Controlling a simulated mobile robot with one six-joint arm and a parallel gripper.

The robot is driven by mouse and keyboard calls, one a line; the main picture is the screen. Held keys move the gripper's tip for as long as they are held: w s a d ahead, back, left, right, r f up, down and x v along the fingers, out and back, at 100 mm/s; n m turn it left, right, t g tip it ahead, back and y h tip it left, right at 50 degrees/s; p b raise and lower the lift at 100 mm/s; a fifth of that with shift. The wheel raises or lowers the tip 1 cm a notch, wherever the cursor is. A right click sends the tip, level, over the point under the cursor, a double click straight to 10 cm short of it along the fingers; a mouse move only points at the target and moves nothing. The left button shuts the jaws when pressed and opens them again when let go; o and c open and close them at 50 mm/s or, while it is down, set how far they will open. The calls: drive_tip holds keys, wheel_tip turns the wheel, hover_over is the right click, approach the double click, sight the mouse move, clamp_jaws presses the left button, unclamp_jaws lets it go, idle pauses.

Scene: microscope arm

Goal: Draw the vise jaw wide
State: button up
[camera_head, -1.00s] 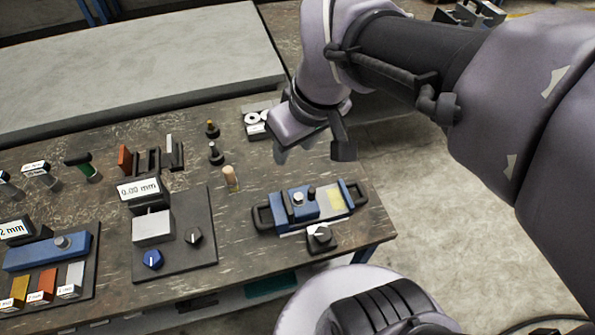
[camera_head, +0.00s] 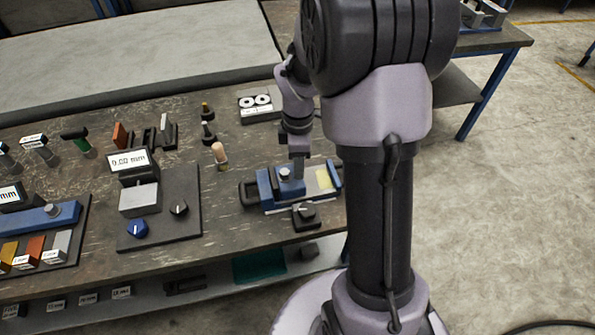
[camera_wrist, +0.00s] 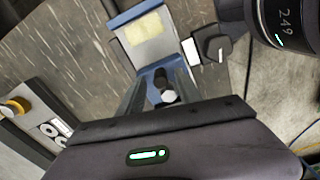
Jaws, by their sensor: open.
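In the wrist view the knob (camera_wrist: 167,96) is in the lower middle and the yellow label (camera_wrist: 145,28) is farther up. My gripper (camera_head: 298,172) is open and low over the vise, pointing down beside the knob. I cannot tell whether it touches. My arm hides part of the vise's right side.
A black box with a dial (camera_head: 305,217) stands just in front of the vise. A gauge block with a 0.00 mm display (camera_head: 133,162) is to the left. A wooden peg (camera_head: 219,155) stands behind left. A plate with two white rings (camera_head: 255,105) lies behind.

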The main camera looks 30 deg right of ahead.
drive_tip(key=shift+f, duration=0.8)
drive_tip(key=shift+c, duration=0.2)
clamp_jaws()
idle(0.7)
